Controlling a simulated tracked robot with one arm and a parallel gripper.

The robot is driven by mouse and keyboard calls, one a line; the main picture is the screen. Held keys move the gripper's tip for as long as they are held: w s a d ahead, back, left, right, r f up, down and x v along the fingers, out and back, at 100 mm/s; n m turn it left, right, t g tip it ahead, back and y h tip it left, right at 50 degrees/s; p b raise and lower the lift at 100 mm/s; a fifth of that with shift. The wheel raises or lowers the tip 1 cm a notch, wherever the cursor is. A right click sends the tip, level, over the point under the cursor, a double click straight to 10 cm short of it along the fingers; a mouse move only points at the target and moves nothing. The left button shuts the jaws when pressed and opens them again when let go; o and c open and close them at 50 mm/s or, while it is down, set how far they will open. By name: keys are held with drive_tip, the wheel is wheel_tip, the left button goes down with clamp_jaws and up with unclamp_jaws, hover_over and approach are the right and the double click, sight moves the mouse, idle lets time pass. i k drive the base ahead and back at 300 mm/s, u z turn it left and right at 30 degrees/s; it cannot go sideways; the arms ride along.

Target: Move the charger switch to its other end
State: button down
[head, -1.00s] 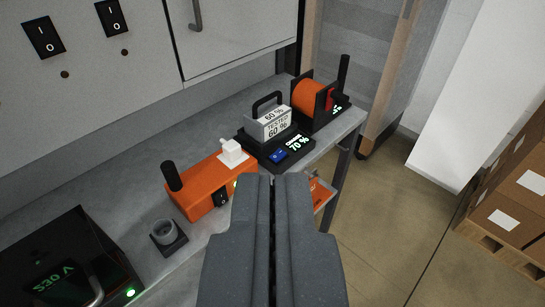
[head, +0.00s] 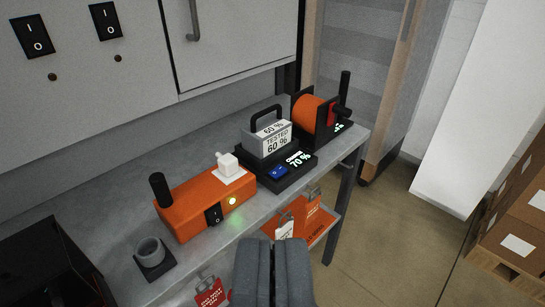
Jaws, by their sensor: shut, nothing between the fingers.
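The charger (head: 288,172) is a black base on the bench with a lit "70 %" readout. Its blue rocker switch (head: 277,171) sits on the sloped front face, left of the readout. A grey battery pack (head: 270,138) labelled "TESTED 60 %" stands upright on the charger. My gripper (head: 273,245) is at the bottom middle, shut and empty. In the picture it lies below the charger, apart from the switch, in front of the bench edge. Which end of the switch is pressed is too small to tell.
An orange box (head: 190,208) with a black rocker switch, lit lamp and white plug stands left of the charger. An orange reel (head: 309,114) stands right of it. Tags (head: 290,222) hang below the bench edge. A grey cup (head: 150,252) stands at left.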

sight(279, 169)
drive_tip(key=u, duration=0.45)
drive_tip(key=i, duration=1.1)
drive_tip(key=z, duration=0.2)
